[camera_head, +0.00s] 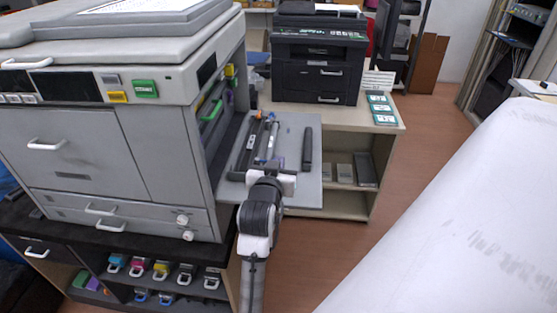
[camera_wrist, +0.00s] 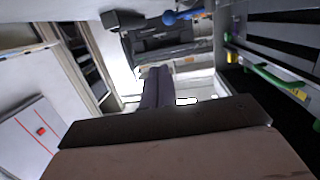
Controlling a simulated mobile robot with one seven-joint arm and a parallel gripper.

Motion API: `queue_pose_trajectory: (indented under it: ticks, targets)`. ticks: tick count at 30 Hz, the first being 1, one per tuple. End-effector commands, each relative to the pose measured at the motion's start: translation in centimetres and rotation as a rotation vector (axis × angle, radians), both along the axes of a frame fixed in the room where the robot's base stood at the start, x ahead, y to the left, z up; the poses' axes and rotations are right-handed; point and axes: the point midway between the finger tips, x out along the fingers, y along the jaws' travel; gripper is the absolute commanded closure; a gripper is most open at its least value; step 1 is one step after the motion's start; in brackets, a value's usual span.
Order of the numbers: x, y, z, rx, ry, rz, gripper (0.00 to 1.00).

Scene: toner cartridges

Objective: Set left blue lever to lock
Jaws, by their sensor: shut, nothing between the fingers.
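My gripper (camera_wrist: 157,74) is shut and empty; its dark fingers point forward in the wrist view. In the head view my arm reaches up over the grey open door of the large printer, and the fingertips cannot be made out clearly. A blue part, perhaps a blue lever (camera_wrist: 172,17), shows at the top of the wrist view, apart from the fingers. A small blue part also shows among dark bars on the door in the head view (camera_head: 271,142). I cannot tell which is the left blue lever, nor its lock position.
The large grey printer (camera_head: 75,145) stands at left with its side open; a green lever (camera_wrist: 277,78) is inside. The open door (camera_head: 304,190) juts out as a shelf. A black printer (camera_head: 318,68) stands on a cabinet behind.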

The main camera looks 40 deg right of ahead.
Motion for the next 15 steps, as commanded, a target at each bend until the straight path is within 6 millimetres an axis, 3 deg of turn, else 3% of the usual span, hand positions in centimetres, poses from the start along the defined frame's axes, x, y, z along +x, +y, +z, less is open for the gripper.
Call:
queue_pose_trajectory:
  ticks: [6,15]
  targets:
    - [-4.0,3.0,0.1,-0.003,0.001,-0.002,1.0]
    - [-6.8,5.1,0.9,-0.001,0.001,-0.001,1.0]
